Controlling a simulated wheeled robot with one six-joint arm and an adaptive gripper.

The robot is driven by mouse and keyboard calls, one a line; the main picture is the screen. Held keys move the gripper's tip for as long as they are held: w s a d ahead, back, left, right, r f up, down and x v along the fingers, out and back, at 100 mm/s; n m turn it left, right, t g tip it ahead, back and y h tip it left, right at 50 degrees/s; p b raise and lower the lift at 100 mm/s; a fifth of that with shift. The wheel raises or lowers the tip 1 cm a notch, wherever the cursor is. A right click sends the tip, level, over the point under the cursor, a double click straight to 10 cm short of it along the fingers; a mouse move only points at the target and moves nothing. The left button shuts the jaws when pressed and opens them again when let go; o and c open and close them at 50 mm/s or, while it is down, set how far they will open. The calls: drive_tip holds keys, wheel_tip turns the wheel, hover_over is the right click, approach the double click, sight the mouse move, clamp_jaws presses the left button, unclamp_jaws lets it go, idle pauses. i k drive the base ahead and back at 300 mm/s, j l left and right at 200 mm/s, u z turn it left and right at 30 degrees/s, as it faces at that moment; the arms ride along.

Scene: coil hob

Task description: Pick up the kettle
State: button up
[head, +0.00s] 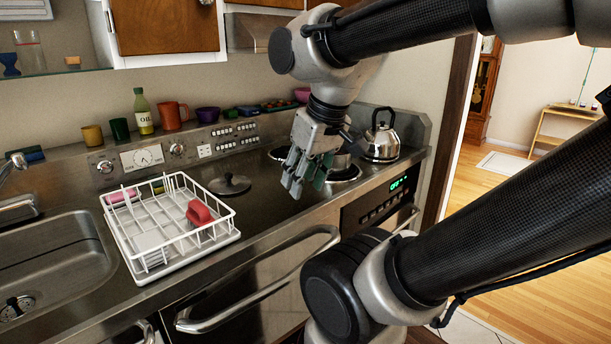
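The kettle (381,143) is shiny metal with a dark arched handle on top. It stands upright on the right rear part of the coil hob in the head view.
A white dish rack (187,258) with a red item stands left of my gripper, beside the sink (45,265). A coil burner (343,174) is partly hidden behind my gripper. Cups and an oil bottle (143,112) line the back ledge.

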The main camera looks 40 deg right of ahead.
sight(384, 143)
drive_tip(key=z, duration=1.55)
drive_tip(key=u, duration=2.45)
drive_tip(key=z, duration=2)
